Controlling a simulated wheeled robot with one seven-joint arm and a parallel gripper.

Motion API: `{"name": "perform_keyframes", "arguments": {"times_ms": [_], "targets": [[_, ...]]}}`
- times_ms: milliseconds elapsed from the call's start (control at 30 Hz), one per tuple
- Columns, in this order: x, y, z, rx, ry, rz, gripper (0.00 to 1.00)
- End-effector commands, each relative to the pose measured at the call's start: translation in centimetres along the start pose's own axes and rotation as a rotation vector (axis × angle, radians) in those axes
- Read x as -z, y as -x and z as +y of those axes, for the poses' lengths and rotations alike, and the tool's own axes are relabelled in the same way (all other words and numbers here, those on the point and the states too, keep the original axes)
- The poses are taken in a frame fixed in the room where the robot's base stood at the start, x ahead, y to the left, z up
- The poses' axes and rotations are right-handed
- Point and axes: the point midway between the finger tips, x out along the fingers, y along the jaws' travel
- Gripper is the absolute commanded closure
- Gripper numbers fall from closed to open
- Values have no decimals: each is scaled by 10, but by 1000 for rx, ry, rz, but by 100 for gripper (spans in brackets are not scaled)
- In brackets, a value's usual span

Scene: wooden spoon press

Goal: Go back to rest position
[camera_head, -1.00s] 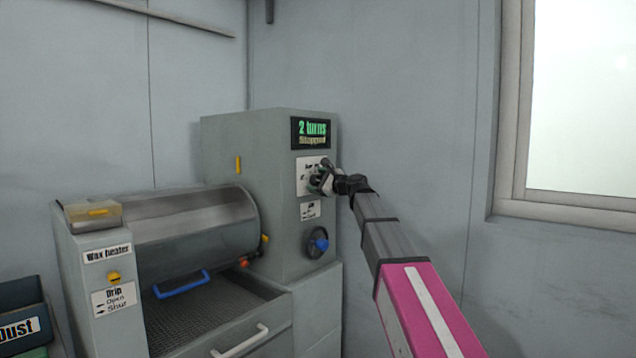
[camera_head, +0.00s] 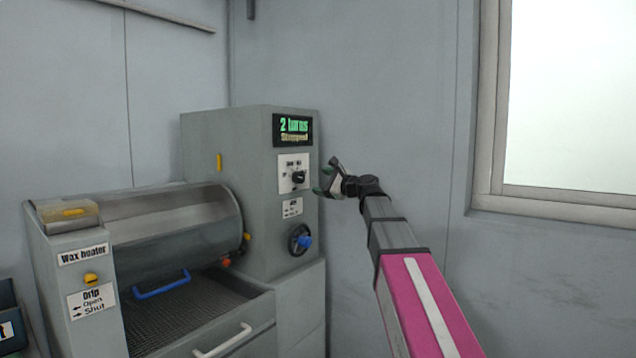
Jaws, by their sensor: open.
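My gripper (camera_head: 322,177) is open and empty, at the end of my outstretched arm. It is just right of the grey machine cabinet (camera_head: 235,195), near the black knob (camera_head: 299,177) on its white switch plate. A gap shows between the fingers and the knob. The display (camera_head: 293,130) above reads "2 turns" and "Stopped". A dark handwheel with a blue grip (camera_head: 301,240) is lower on the same face.
A drum (camera_head: 175,230) with a blue handle (camera_head: 161,285) is left of the cabinet, above a mesh tray. The wax heater box (camera_head: 90,270) is further left. A window (camera_head: 560,110) is at right. The space right of the cabinet is free before the wall.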

Motion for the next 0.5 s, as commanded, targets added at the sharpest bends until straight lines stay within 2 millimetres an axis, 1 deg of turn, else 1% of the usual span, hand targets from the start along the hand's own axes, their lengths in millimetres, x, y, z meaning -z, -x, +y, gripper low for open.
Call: {"name": "perform_keyframes", "arguments": {"times_ms": [233,333,367,433,467,500], "targets": [[0,0,0,0,0,0,24],[4,1,5,-8,10,9,24],[8,1,9,-15,19,16,24],[21,3,24,-43,55,42,24],[29,5,33,-61,74,57,24],[41,7,47,-89,109,81,24]]}}
